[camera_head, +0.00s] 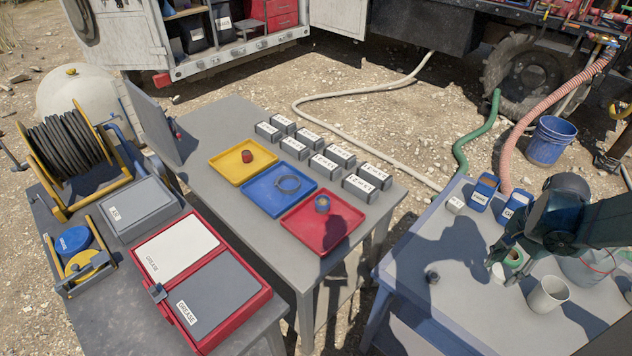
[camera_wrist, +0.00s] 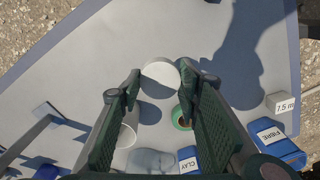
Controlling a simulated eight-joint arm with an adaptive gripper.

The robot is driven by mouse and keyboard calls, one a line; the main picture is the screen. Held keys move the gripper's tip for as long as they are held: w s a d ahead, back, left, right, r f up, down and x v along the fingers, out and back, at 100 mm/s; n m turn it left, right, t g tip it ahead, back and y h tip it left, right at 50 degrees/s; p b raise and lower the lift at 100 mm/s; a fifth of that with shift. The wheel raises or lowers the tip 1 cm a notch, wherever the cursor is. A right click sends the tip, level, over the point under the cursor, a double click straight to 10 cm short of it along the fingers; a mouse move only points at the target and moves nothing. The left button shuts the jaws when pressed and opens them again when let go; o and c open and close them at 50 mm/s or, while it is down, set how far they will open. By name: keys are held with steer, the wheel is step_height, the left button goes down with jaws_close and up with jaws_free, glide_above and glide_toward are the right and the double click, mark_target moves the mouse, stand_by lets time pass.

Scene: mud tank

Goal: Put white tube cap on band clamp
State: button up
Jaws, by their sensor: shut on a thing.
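The white tube cap (camera_wrist: 161,72) sits between the fingertips of my gripper (camera_wrist: 160,78) in the wrist view, seen as a pale round disc. In the head view my gripper (camera_head: 504,262) is at the right, over the right-hand table, and a whitish edge of the cap (camera_head: 498,272) shows by its fingers. The gripper is shut on the cap, which seems to be above the tabletop. The band clamp (camera_head: 288,184), a dark thin ring, lies in the blue tray (camera_head: 256,200) on the middle table, well left of my gripper. It does not show in the wrist view.
A yellow tray (camera_head: 222,167) and a red tray (camera_head: 318,249) flank the blue one, each holding a small part. Several labelled grey blocks stand behind them. Near my gripper are a pale cup (camera_head: 548,292), a green roll (camera_head: 515,258) and blue containers (camera_head: 483,190).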

steer(key=w+a+r+n+p, duration=0.1)
steer(key=w+a+n, duration=0.2)
steer(key=w+a, duration=0.6)
steer(key=w+a+r+n, duration=0.15)
steer(key=w+a, duration=0.35)
steer(key=w, duration=0.9)
steer(key=w+a+r+n+p, duration=0.1)
steer(key=w+a+n, duration=0.3)
steer(key=w+a, duration=0.5)
steer(key=w+a+n, duration=0.2)
steer(key=w+a, duration=0.3)
steer(key=a, duration=0.7)
steer(key=w+a+n+p, duration=0.1)
steer(key=w+a, duration=0.4)
steer(key=a, duration=0.8)
steer(key=w+a+n, duration=0.3)
steer(key=w+a, duration=0.3)
steer(key=a, duration=0.7)
steer(key=shift+a+f+n+p, duration=0.25)
steer(key=shift+f+n+p, duration=0.1)
steer(key=shift+f, duration=0.1)
glide_above(288, 181)
steer(key=shift+f+b, duration=0.3)
steer(key=shift+f, duration=2.8)
steer(key=shift+f, duration=0.1)
